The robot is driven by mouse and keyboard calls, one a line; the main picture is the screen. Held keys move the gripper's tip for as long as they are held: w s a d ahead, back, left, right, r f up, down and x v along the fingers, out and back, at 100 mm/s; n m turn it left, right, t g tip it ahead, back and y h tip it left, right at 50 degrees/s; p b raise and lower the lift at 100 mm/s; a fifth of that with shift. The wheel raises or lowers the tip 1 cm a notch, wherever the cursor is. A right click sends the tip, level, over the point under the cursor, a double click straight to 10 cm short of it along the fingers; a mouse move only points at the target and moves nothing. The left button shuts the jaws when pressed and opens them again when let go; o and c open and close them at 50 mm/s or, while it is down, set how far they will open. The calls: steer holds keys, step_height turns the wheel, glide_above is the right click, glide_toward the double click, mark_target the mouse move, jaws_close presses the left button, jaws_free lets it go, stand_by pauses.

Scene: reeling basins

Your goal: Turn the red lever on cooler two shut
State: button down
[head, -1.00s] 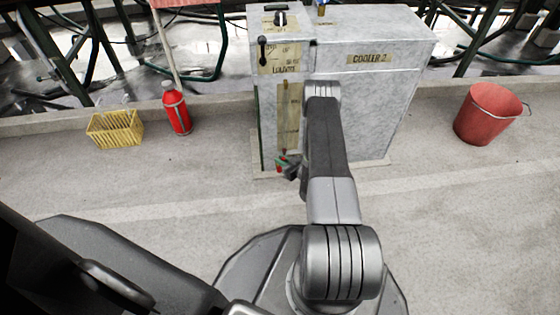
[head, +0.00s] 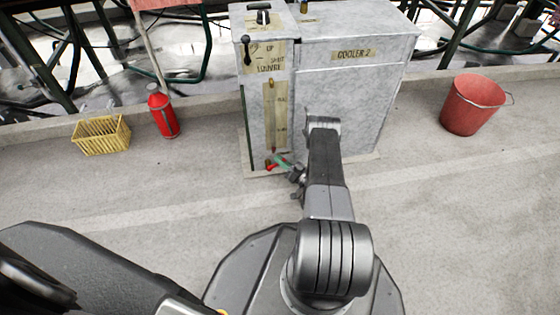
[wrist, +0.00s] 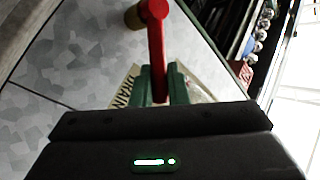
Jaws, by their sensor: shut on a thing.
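Cooler two (head: 350,90) is a grey marbled cabinet labelled "COOLER 2", standing ahead of me. The red lever (head: 270,166) shows as a small red piece low at its front left corner. In the wrist view the red lever (wrist: 156,45) is a straight bar with a rounded head at a brass-coloured fitting (wrist: 133,17). My gripper (head: 281,161) is at the lever, low in front of the cabinet. In the wrist view the green fingers of my gripper (wrist: 160,84) are shut on the lever's near end, one on each side.
A black-handled louvre lever (head: 246,50) and a vertical gauge strip (head: 276,115) are on the cooler's front. A red cylinder (head: 162,116) and a yellow basket (head: 101,135) stand left. A red bucket (head: 472,106) stands right. The floor between is clear.

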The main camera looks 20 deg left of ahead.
steer(key=shift+f, duration=0.1)
stand_by(0.4)
steer(key=c, duration=1.7)
jaws_free()
steer(key=shift+d, duration=0.1)
steer(key=r+v, duration=0.2)
steer(key=v, duration=1.2)
steer(key=shift+s+d, duration=0.25)
steer(key=shift+d, duration=0.3)
steer(key=shift+c, duration=0.4)
